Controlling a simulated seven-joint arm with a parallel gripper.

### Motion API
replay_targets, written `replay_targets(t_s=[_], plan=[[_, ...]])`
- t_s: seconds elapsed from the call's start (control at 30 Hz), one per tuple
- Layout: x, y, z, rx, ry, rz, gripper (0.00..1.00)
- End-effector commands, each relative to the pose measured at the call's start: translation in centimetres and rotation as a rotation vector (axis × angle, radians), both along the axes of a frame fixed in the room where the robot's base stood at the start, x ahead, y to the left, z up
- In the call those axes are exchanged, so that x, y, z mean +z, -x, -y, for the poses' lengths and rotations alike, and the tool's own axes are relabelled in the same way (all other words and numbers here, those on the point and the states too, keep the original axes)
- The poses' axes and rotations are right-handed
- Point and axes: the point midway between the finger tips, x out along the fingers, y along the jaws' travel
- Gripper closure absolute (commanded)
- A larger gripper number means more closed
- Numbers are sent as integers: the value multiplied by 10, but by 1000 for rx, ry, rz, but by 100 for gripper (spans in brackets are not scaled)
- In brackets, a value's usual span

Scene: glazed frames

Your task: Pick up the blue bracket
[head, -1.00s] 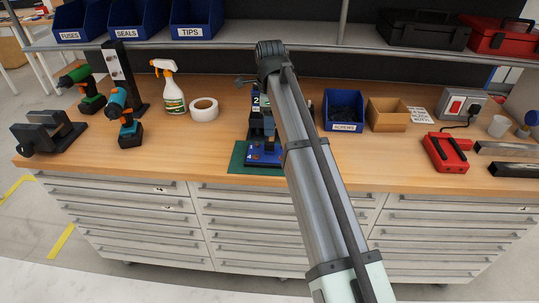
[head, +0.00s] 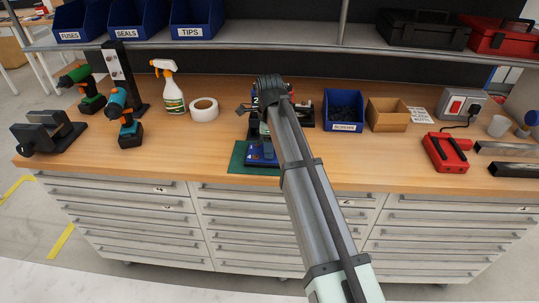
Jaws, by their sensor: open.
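A blue piece (head: 254,160), which looks like the blue bracket, lies on a green mat (head: 237,158) near the front edge of the wooden bench. Its exact shape is too small and too covered to make out. My arm reaches in from the lower right and bends down at the wrist. My gripper (head: 267,150) points down over the blue piece, mostly hidden by the arm and small in the view. It appears open, with nothing seen held. I cannot tell whether the fingers touch the blue piece.
A dark stand with a number 2 label (head: 256,101) is close behind the wrist. A blue bin (head: 343,127) and a cardboard box (head: 387,115) stand to the right. A tape roll (head: 204,110) and spray bottle (head: 171,90) stand left. A shelf (head: 290,46) runs above.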

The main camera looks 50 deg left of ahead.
Motion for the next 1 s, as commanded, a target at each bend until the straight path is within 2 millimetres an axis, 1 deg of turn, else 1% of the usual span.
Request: replay_targets(t_s=[0.07,0.57,1.0], plan=[[0,0,0,0,0,0,51],[0,0,0,0,1,-1,99],[3,0,0,0,0,0,100]])
